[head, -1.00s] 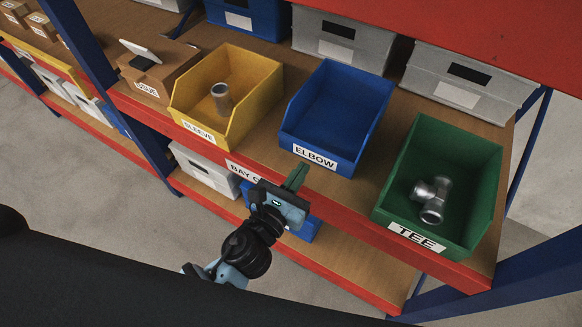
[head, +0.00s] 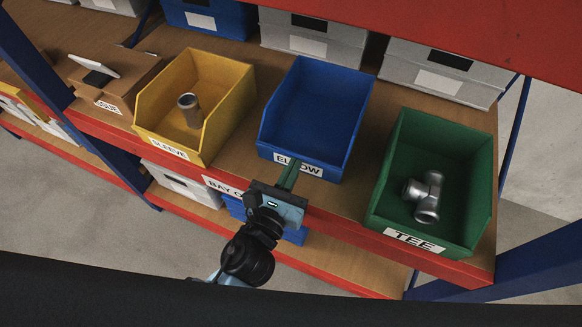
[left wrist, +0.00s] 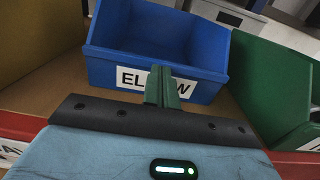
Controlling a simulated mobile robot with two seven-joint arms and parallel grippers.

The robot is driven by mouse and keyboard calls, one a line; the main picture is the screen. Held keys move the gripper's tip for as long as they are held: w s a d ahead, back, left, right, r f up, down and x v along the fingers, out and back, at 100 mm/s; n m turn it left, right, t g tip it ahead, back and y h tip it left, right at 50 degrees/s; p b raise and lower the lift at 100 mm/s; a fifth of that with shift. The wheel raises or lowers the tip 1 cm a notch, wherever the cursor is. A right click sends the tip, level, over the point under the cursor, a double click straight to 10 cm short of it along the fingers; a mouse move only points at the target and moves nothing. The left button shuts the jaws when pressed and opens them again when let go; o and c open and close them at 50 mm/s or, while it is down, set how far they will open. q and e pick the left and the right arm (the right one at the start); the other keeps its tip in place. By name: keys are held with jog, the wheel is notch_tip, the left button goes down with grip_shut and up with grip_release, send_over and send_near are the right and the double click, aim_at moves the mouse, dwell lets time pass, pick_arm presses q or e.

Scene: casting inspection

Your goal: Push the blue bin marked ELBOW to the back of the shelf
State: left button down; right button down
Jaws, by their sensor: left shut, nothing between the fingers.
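The blue bin marked ELBOW (head: 312,115) stands on the wooden shelf between the yellow and green bins. It looks empty. My left gripper (head: 290,167) is shut and empty, its green fingers in front of the bin's label. In the left wrist view the blue bin (left wrist: 160,40) is straight ahead, and the shut fingertips (left wrist: 162,72) cover the middle letters of ELBOW. The fingertips are at or very near the front face; I cannot tell if they touch. My right gripper does not show.
The yellow SLEEVE bin (head: 225,115) holds a grey sleeve. The green TEE bin (head: 380,215) holds a metal tee. Grey lidded boxes (head: 312,38) stand behind the blue bin, with bare shelf (head: 262,72) between. The red shelf edge (head: 340,225) runs below my gripper.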

aim_at(307, 146)
pick_arm(q)
jog(key=x, duration=1)
jog(key=shift+p, duration=0.4)
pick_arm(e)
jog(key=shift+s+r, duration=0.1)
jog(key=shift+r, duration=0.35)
